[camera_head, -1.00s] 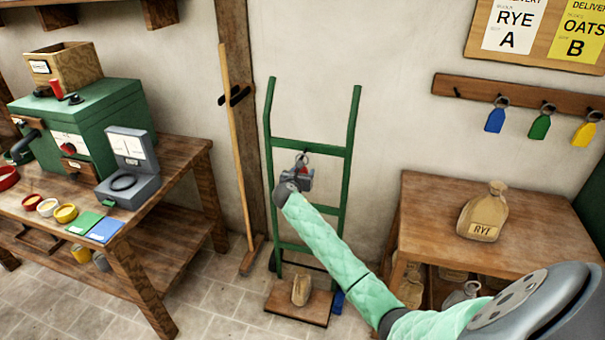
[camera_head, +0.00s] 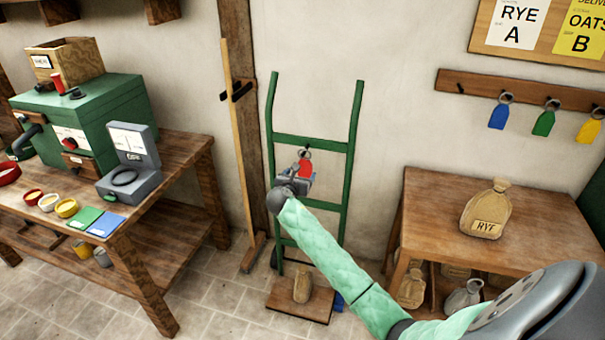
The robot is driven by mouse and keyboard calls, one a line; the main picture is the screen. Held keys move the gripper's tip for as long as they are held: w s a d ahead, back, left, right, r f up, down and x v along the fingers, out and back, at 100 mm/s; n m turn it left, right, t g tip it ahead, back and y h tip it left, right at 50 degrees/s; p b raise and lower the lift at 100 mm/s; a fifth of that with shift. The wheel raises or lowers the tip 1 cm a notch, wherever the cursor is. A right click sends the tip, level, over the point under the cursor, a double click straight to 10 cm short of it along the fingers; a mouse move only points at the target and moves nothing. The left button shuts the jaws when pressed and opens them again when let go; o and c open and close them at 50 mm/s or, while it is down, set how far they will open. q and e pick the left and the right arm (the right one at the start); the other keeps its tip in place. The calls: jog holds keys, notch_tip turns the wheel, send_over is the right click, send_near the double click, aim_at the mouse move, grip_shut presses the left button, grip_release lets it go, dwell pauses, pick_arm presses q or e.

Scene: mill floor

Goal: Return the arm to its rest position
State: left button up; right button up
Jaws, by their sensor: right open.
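My right arm comes in from the lower right in a mint-green sleeve. My right gripper (camera_head: 296,178) is open in front of the green hand truck (camera_head: 311,143). A red tag (camera_head: 305,168) with a ring shows just beyond the gripper, at the hand truck's upper crossbar. The gripper hides part of the tag's surroundings, and I cannot tell whether they touch. A small sack (camera_head: 302,285) stands on the hand truck's base plate. My left gripper is not in view.
A wooden table (camera_head: 430,205) with a RYE sack (camera_head: 486,210) stands right of my arm. A workbench (camera_head: 185,150) with a green machine (camera_head: 90,115) is at left. A broom (camera_head: 240,160) leans by the post. Blue, green and yellow tags hang from a rack (camera_head: 475,86).

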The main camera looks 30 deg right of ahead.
jog(key=shift+s+a+r, duration=0.15)
jog(key=shift+s+a, duration=0.3)
jog(key=shift+a, duration=0.1)
jog(key=s+a+f+m+g+y, duration=0.15)
jog(key=s+a+m+y, duration=0.25)
jog(key=s+a+m, duration=0.6)
jog(key=s+a+f+m+g+y, duration=0.1)
jog(key=s+a+f+m+y, duration=0.3)
jog(key=a+m, duration=0.75)
jog(key=s+a+f+m+g+y, duration=0.1)
jog(key=s+f, duration=0.4)
jog(key=s, duration=0.7)
jog(key=s+a+f+g+y, duration=0.2)
jog(key=s+a+f, duration=0.3)
jog(key=s, duration=0.7)
jog(key=s+a+f+m+g+y, duration=0.1)
jog(key=s+a+f+g+y, duration=0.1)
jog(key=s, duration=1)
notch_tip(320, 180, down, 3)
jog(key=shift+s+a+f+m+g, duration=0.3)
jog(key=shift+a+g, duration=0.35)
jog(key=shift+a, duration=0.55)
jog(key=shift+w+r, duration=0.15)
